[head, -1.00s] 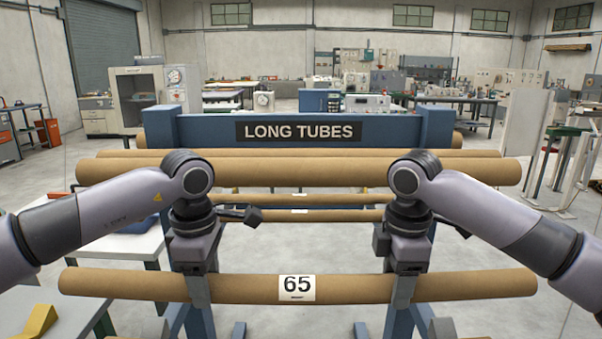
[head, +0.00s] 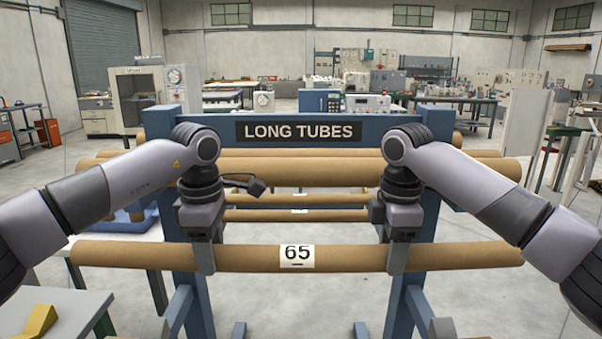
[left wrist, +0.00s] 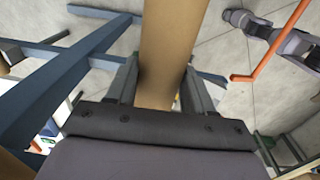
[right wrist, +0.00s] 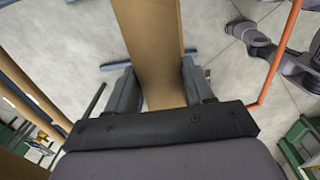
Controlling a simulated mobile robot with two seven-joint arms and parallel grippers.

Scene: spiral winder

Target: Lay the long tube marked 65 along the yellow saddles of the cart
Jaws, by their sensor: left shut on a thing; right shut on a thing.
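The long brown tube marked 65 (head: 345,258) lies level across the front of the head view, its white label facing me. My left gripper (head: 204,257) is shut on it left of the label, and my right gripper (head: 397,257) is shut on it to the right. In the left wrist view the tube (left wrist: 168,50) runs between the two fingers; in the right wrist view it (right wrist: 152,45) does the same. At the lower left, a yellow angled block (head: 38,321) sits on a grey top; I cannot tell whether it is a cart saddle.
A blue rack with a LONG TUBES sign (head: 398,131) stands just behind the held tube, with several other tubes (head: 300,170) on it. A white table (head: 110,253) stands at the left. Open floor (head: 500,290) shows at the right.

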